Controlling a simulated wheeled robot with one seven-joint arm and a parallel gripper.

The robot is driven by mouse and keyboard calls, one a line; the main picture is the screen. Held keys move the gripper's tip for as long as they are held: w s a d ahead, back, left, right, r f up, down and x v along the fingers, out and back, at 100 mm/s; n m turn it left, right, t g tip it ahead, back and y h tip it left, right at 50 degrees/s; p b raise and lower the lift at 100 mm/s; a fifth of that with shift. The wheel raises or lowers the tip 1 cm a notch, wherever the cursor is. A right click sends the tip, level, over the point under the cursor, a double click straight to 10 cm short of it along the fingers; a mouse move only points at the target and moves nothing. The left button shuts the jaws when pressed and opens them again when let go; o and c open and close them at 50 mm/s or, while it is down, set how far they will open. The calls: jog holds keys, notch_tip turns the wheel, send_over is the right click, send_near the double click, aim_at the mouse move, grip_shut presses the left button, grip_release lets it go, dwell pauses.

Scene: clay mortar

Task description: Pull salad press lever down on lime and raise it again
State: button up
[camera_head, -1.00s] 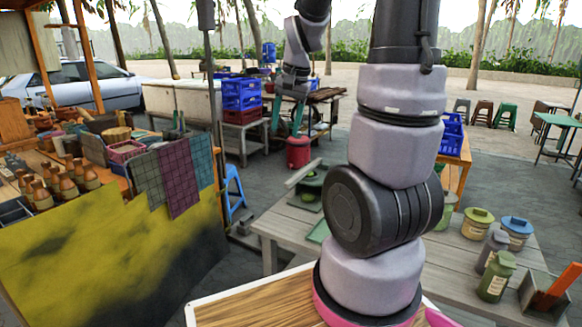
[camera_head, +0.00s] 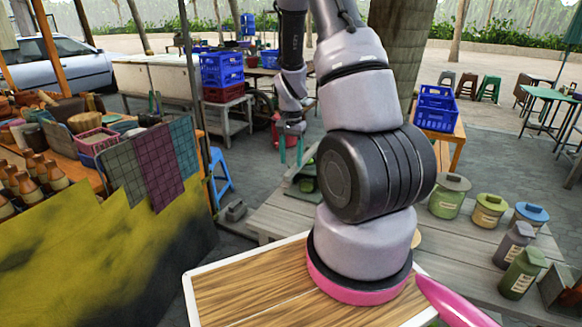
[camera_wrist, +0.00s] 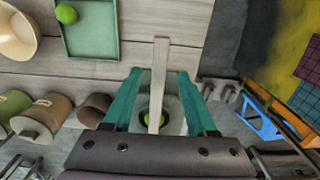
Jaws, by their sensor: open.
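The press lever (camera_wrist: 160,60) is a pale, flat bar in the wrist view, running from the press up past my fingertips. A green lime (camera_wrist: 154,117) shows below it inside the press cup (camera_wrist: 172,125), partly hidden by the lever. My gripper (camera_wrist: 159,78) has teal fingers, open on either side of the lever with gaps on both sides. In the head view my gripper (camera_head: 291,150) hangs over the far part of the bench, fingers down. The press cannot be made out clearly there.
A green tray (camera_wrist: 92,45) holds another lime (camera_wrist: 66,14). A cream bowl (camera_wrist: 18,35) and several lidded jars (camera_wrist: 38,117) stand to the left in the wrist view. A blue stool (camera_head: 219,172) stands beyond the bench (camera_head: 262,215). A wooden board (camera_head: 235,290) is nearer.

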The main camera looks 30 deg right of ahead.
aim_at(291, 170)
jog(key=shift+f, duration=1.75)
grip_shut()
